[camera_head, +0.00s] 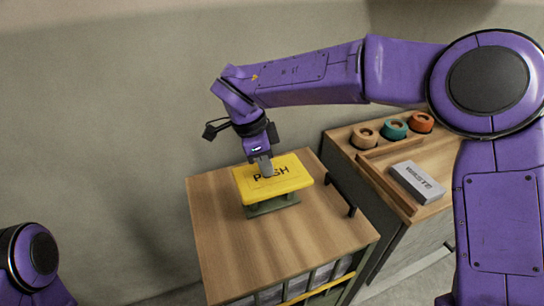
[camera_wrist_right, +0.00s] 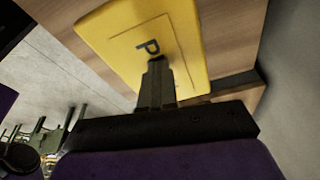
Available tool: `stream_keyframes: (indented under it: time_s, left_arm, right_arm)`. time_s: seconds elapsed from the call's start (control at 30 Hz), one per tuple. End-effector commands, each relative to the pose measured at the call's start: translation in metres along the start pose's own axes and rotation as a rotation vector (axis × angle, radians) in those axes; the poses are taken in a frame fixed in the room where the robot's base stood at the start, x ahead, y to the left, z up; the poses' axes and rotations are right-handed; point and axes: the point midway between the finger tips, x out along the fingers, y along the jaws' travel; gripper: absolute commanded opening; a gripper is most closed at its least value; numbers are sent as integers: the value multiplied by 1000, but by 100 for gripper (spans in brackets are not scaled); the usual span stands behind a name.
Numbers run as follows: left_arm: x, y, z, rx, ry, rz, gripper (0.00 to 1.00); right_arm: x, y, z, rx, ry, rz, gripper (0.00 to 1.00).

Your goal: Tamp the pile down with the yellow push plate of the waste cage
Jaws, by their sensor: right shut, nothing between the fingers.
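The yellow push plate (camera_head: 293,182), lettered PUSH, sits on a dark green base on the wooden top of the waste cage (camera_head: 231,253). My right gripper (camera_head: 266,172) is shut and empty, pointing down with its fingertips over the middle of the plate and covering part of the lettering. In the right wrist view the plate (camera_wrist_right: 181,35) lies just beyond the shut fingers (camera_wrist_right: 156,66); I cannot tell for sure whether they touch it. The pile is hidden beneath the wooden top. My left gripper is not in view; only part of my left arm shows at the lower left.
A black handle (camera_head: 341,196) stands at the cage top's right edge. To the right, a wooden counter holds tan (camera_head: 364,137), teal (camera_head: 394,128) and orange (camera_head: 421,122) rolls and a grey block marked WASTE (camera_head: 417,182). A wall is behind.

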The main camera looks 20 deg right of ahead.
Motion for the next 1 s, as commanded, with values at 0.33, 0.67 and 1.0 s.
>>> stream_keyframes:
  time_s: [0.33, 0.67, 1.0]
  left_arm:
    - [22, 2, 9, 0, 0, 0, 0]
    - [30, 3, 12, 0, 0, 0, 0]
    - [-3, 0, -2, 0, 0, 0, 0]
  right_arm:
    - [47, 2, 12, -3, 2, 10, 0]
    - [71, 2, 18, -3, 2, 8, 0]
    - [47, 2, 41, -4, 1, 6, 0]
